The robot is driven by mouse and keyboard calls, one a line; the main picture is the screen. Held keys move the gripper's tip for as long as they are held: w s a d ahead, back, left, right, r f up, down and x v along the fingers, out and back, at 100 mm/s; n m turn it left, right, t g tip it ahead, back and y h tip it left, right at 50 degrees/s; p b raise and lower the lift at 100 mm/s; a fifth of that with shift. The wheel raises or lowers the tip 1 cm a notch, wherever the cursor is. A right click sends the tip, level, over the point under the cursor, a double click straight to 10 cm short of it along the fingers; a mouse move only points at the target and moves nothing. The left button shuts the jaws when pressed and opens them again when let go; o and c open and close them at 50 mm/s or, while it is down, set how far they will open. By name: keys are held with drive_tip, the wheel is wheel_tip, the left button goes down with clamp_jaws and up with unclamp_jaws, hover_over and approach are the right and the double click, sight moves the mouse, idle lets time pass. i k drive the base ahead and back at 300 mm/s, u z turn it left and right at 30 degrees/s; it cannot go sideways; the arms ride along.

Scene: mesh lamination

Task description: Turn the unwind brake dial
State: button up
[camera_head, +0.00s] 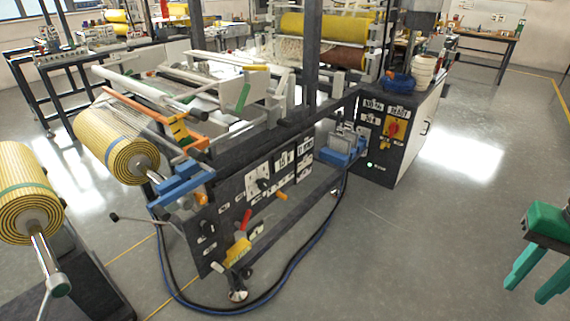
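The laminating machine has a dark front panel (222,205) below a yellow striped unwind roll (118,150). A dark knob on a white plate (258,182) and a small dark round control (207,228) sit on this panel. The labels are too small to read, so I cannot tell which one is the unwind brake dial. My gripper (526,292), green with two fingers, is at the right edge of the view. Its fingers are apart with nothing between them. It is far to the right of the panel, over open floor.
Red and yellow levers (242,226) stick out of the panel's lower part. A blue and black hose (300,275) loops on the floor in front. A control cabinet (395,150) with a red switch stands behind. A spare striped roll (24,195) is at left. The floor between gripper and machine is clear.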

sight(264, 183)
drive_tip(key=u, duration=2.45)
drive_tip(key=k, duration=0.85)
drive_tip(key=z, duration=1.65)
drive_tip(key=i, duration=1)
